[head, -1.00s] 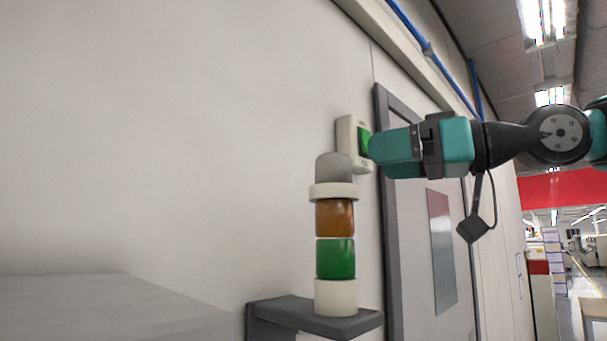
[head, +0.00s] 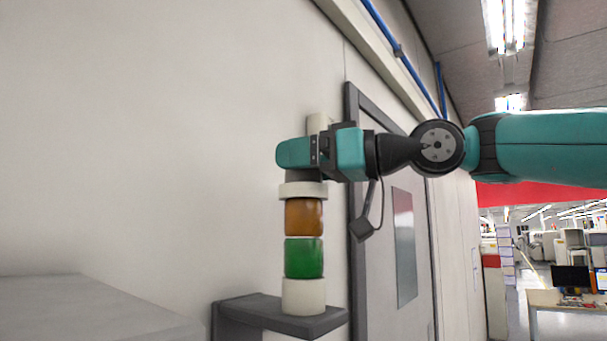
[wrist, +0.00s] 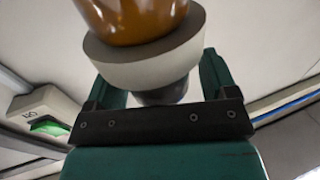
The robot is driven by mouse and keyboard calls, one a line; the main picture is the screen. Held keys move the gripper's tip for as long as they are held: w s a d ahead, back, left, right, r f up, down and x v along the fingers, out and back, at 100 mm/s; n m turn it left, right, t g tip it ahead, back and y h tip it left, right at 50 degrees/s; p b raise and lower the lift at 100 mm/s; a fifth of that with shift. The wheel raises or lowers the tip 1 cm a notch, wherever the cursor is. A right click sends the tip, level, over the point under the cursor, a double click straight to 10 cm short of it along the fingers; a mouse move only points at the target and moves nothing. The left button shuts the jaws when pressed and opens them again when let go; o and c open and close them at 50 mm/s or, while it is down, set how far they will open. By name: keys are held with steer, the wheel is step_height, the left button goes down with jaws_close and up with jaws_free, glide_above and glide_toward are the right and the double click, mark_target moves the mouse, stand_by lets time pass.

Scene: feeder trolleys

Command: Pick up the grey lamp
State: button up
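The grey lamp (head: 302,176) is the top piece of a stack light. In the head view my gripper (head: 293,153) covers nearly all of it, and a sliver shows below the fingers. In the wrist view, which is upside down, the lamp (wrist: 163,94) is a dark grey piece beyond the white collar (wrist: 145,62). It lies between the two teal fingers of my gripper (wrist: 163,80), with a gap seeming to show on each side. My gripper is open around it. Below the lamp are the collar, an amber segment (head: 303,217), a green segment (head: 304,258) and a white base (head: 303,295).
The stack light stands on a dark grey wall shelf (head: 278,313). A grey surface (head: 95,308) is at lower left.

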steer(key=c, duration=0.8)
